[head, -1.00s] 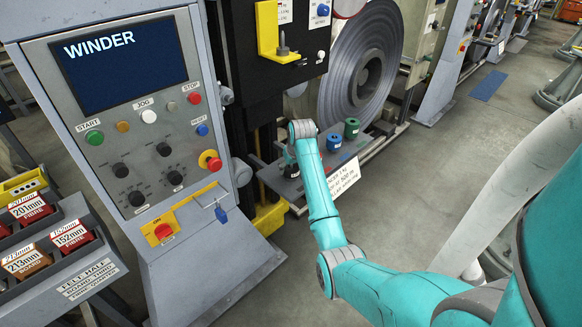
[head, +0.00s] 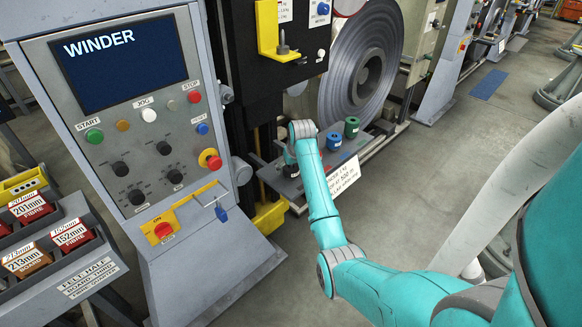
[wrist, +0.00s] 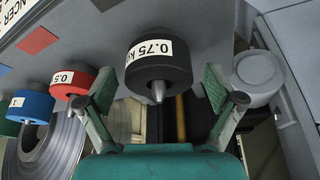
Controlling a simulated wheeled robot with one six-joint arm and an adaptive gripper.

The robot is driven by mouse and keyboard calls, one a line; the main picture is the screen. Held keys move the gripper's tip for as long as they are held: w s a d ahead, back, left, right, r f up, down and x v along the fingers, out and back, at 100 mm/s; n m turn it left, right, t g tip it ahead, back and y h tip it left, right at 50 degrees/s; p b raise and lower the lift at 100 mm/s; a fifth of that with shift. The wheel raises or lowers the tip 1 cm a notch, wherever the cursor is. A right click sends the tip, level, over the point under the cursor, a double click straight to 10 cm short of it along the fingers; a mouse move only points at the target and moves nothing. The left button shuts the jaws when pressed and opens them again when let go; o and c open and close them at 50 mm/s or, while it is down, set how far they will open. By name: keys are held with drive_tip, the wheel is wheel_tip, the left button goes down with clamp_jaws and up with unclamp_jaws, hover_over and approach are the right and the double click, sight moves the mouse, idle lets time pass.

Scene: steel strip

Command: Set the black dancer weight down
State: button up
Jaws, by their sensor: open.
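The black dancer weight (wrist: 158,66), labelled 0.75 kg, is in the wrist view with its pointed peg towards the camera. Its far face looks to rest on the grey shelf (wrist: 75,62). My gripper (wrist: 160,88) is open, with one finger on each side of the weight and a visible gap at both sides. In the head view my arm hides most of the gripper and weight over the shelf (head: 281,184).
A red weight (wrist: 73,82), a blue weight (wrist: 33,106) and a green weight (head: 351,127) stand in a row beside the black one. The steel strip coil (head: 345,75) is behind them. The winder panel (head: 150,150) stands to the left.

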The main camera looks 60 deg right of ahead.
drive_tip(key=v, duration=1.2)
idle(0.4)
